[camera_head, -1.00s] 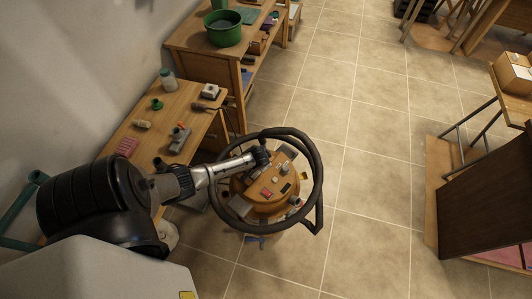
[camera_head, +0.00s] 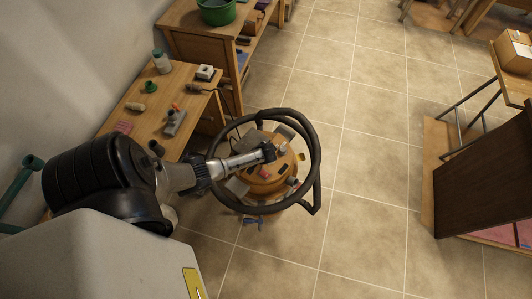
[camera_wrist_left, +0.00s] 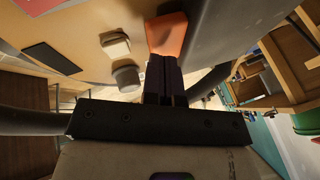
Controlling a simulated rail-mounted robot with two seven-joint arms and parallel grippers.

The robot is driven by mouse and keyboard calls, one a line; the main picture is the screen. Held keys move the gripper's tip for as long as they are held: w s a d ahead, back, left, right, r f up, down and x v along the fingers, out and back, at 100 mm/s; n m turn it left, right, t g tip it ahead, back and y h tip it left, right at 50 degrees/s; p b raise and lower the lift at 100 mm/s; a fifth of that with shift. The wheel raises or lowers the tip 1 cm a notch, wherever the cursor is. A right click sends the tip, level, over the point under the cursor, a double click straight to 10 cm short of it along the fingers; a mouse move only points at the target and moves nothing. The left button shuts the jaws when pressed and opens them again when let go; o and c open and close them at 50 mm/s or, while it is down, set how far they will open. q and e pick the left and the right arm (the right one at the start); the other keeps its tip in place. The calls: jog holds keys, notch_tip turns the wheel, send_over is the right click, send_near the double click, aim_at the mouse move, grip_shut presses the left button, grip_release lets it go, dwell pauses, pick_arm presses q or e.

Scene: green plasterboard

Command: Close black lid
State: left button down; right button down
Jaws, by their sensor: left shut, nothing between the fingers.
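An orange-topped round machine (camera_head: 262,187) stands on the floor in the head view, with a thick black hose looped around it. A dark flat rectangle (camera_wrist_left: 50,57) lies on its tan top in the wrist view; I cannot tell whether it is the black lid. My left gripper (camera_head: 269,152) is over the machine top, inside the hose loop. In the wrist view its fingers (camera_wrist_left: 166,82) are shut and empty, close to an orange-red piece (camera_wrist_left: 166,34). I cannot tell whether they touch it. The arm hides part of the machine.
The black hose (camera_head: 317,160) surrounds the gripper area. A wooden workbench (camera_head: 150,92) with small tools and bottles is at the left, with a green bucket (camera_head: 217,12) behind. A dark brown panel (camera_head: 480,180) stands at the right. The tiled floor (camera_head: 370,170) between is clear.

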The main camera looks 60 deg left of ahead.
pick_arm(q)
notch_tip(320, 180, up, 4)
jog(key=p, duration=0.3)
jog(key=d+r+p, duration=0.2)
jog(key=d+r, duration=0.3)
jog(key=d, duration=0.3)
jog(key=shift+w+d, duration=0.2)
jog(key=shift+d, duration=0.05)
